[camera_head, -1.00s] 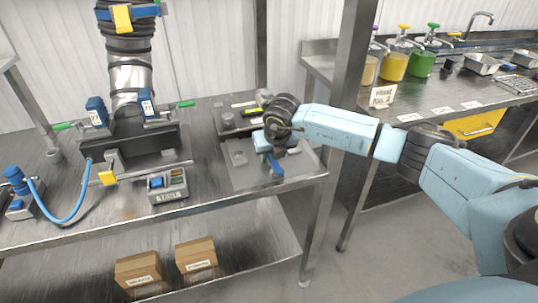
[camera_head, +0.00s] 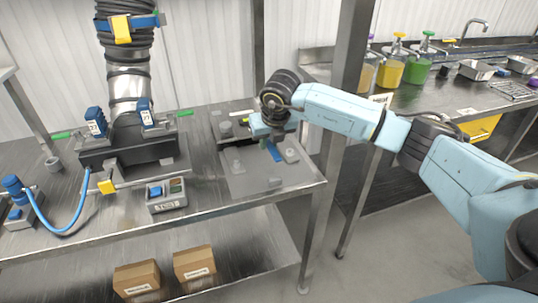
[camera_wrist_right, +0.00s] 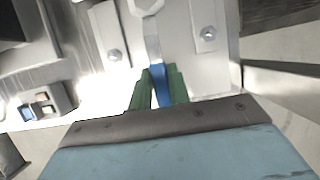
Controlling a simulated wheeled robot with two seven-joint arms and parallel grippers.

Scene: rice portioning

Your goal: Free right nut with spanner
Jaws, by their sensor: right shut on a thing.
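My right gripper (camera_head: 272,140) is over the grey mat (camera_head: 247,187) on the bench. In the right wrist view its green fingers (camera_wrist_right: 161,88) are shut on the blue handle of the spanner (camera_wrist_right: 160,72). The grey shank and pale head reach away to the top edge of that view. In the head view the blue handle (camera_head: 274,152) shows just below the gripper. One hex-headed piece (camera_wrist_right: 209,33) lies right of the spanner and another (camera_wrist_right: 115,57) lies left, both apart from it. I cannot tell which is the right nut. My left gripper is out of view.
A black machine base with a steel duct (camera_head: 129,88) stands left of the mat. A steel post (camera_head: 346,95) stands close right of my gripper.

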